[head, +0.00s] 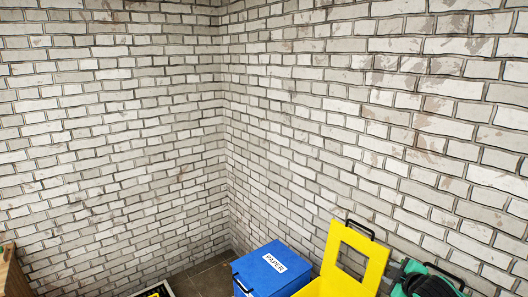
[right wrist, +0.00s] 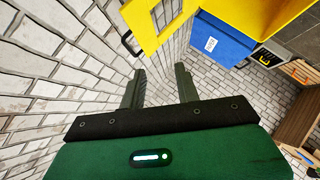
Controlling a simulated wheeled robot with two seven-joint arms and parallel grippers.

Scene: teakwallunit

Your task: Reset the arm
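My right gripper (right wrist: 160,70) shows in the right wrist view with its two dark fingers apart and nothing between them. Its green body with a black front bar fills the bottom of that view. The fingers point toward the brick wall and the yellow bin. My left gripper is in neither view.
A blue bin (head: 272,270) marked PAPER stands beside a yellow bin with its framed lid (head: 355,262) raised. Brick walls (head: 120,130) meet in a corner behind them. A wooden unit (right wrist: 298,122) stands at the right of the right wrist view.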

